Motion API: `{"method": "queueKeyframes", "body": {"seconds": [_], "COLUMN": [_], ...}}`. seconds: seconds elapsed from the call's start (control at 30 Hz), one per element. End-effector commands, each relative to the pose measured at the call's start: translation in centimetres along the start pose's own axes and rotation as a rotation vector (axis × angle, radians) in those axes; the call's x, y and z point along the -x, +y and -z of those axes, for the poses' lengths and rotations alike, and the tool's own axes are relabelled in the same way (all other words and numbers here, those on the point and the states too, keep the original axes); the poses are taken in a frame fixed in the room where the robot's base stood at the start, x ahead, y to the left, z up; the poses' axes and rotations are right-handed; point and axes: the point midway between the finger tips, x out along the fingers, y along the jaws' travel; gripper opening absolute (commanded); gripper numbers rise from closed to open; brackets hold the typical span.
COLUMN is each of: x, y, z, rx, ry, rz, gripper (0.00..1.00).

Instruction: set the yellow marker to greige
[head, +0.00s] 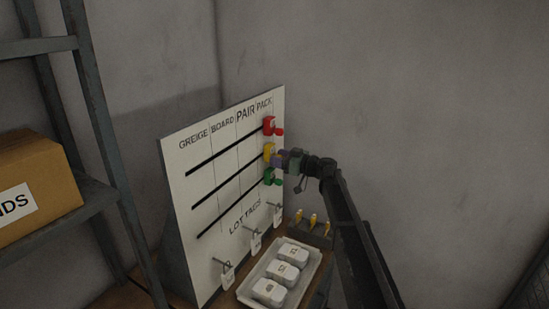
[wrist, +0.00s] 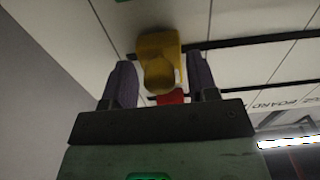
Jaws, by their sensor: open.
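The yellow marker (head: 269,152) sits on the middle slot of the white board (head: 179,163), at its right end under the PACK column. The greige column is at the board's left end. My gripper (head: 281,160) is at the yellow marker, with the jaws facing the board. In the wrist view the yellow marker (wrist: 158,62) has its knob between the two purple fingers (wrist: 160,82). The fingers are open, with a gap on each side of the knob.
The red marker (head: 269,126) is on the slot above and the green marker (head: 270,177) on the slot below, both close to my gripper. Tags hang on pegs (head: 255,240) lower down. A white tray (head: 312,272) with several white packs stands below the board.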

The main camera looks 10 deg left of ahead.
Motion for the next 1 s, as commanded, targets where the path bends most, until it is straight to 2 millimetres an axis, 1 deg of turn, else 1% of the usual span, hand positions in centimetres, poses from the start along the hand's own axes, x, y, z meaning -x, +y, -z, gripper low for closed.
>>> {"method": "queueKeyframes", "body": {"seconds": [0.03, 0.13, 0.4, 0.47, 0.7, 0.73, 0.87, 1.0], "x": [-0.9, -1.9, -2.1, -2.1, -2.1, -2.1, -2.1, -2.0], "y": [0.1, 0.0, 0.0, 0.0, 0.0, 0.0, -0.2, -1.2], "z": [0.0, 0.0, 0.0, 0.0, 0.0, 0.0, 0.0, 0.0], "rx": [0.000, 0.000, 0.000, 0.000, -0.001, -0.001, -0.001, -0.001], "ry": [0.000, 0.000, 0.000, 0.000, 0.000, 0.000, 0.000, 0.000], "rz": [0.001, 0.001, 0.000, 0.000, 0.000, 0.000, 0.000, 0.000], "gripper": [0.53, 0.53, 0.53, 0.44, 0.07, 0.04, 0.04, 0.04]}}
